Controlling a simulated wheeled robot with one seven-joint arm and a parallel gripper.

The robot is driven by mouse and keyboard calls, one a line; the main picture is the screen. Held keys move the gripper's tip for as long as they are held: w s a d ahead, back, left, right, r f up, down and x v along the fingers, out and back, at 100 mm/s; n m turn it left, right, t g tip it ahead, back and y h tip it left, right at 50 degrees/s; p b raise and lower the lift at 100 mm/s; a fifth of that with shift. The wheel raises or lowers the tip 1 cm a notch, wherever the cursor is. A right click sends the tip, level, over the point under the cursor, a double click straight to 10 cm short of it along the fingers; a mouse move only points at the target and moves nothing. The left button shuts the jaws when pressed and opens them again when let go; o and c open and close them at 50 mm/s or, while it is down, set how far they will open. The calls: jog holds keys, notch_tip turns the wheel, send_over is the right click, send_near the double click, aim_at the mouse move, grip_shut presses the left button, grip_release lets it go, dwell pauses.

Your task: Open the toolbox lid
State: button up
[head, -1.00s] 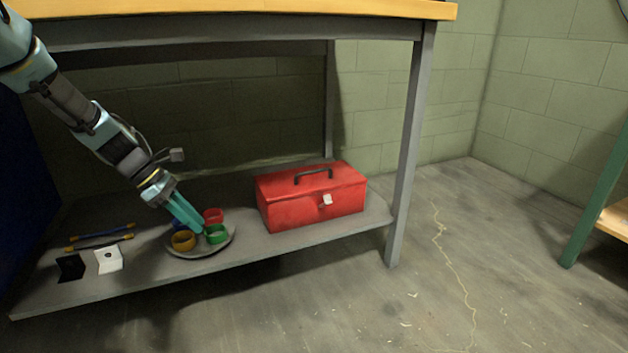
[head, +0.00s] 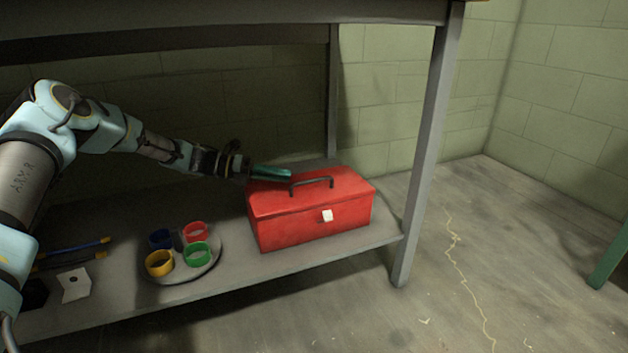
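The red toolbox (head: 310,222) stands on the lower shelf of the workbench. Its lid (head: 348,186) is closed, with a dark handle (head: 311,183) on top and a pale latch (head: 327,216) on the front face. My gripper (head: 286,176) reaches in from the left, its teal fingers at the back left part of the lid, left of the handle. I cannot tell whether the fingers touch the lid. The fingers overlap in this view, so their opening is hidden.
A round plate (head: 208,268) with blue, red, yellow and green rings lies on the shelf (head: 240,281) left of the toolbox. Pencil-like rods (head: 75,252) and a white card (head: 74,285) lie farther left. The bench leg (head: 428,150) stands right of the toolbox, and the tabletop is above.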

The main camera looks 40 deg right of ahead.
aim_at(313, 181)
jog(key=b+x, duration=0.3)
jog(key=x, duration=0.5)
jog(key=shift+s+d+f+b, duration=0.15)
jog(key=shift+f+b, duration=0.1)
jog(key=shift+b, duration=0.05)
jog(key=shift+s+d, duration=0.3)
jog(key=shift+d, duration=0.05)
grip_shut()
jog(key=shift+a, duration=0.1)
dwell(0.6)
